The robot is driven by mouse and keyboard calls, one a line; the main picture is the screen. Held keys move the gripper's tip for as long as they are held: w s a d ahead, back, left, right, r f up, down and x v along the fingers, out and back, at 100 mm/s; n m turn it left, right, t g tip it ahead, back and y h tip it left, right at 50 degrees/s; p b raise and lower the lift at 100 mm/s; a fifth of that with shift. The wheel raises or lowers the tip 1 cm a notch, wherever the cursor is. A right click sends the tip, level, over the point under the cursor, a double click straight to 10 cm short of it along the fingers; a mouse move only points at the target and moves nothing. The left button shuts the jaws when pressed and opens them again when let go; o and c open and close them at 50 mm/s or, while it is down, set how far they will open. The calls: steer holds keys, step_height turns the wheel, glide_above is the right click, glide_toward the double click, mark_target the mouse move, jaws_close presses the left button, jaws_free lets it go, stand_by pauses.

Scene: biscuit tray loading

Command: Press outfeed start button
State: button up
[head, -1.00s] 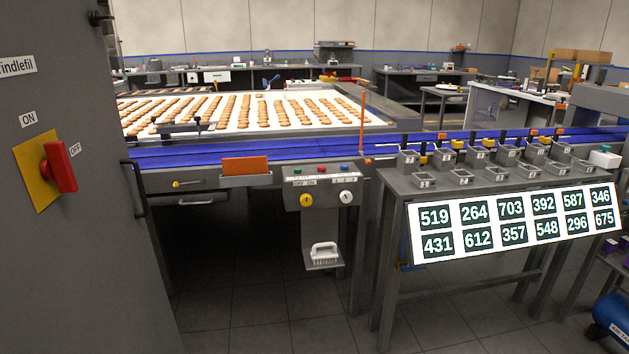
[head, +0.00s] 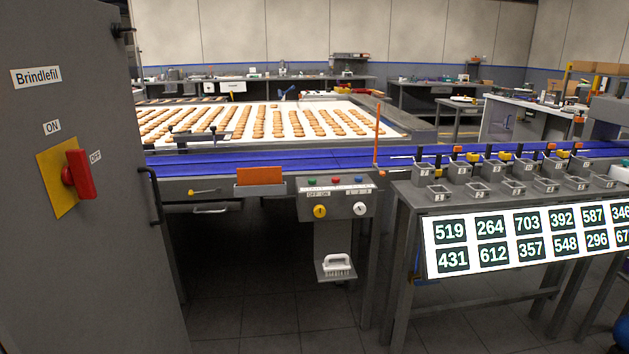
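A grey control box (head: 335,199) is mounted at the front of the blue conveyor belt (head: 270,159), in the middle of the head view. On its top edge are a green button (head: 311,181), a red button (head: 336,180) and a blue button (head: 359,179). Its front carries a yellow knob (head: 320,211) and a white knob (head: 360,209), with small labels above them. The labels do not say clearly which button is outfeed start. My gripper is not in the head view.
A grey cabinet (head: 90,250) with a red rotary switch (head: 80,174) fills the left. Right of the box stands a table (head: 408,189) with several small bins and a number board (head: 425,244). The floor in front is clear.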

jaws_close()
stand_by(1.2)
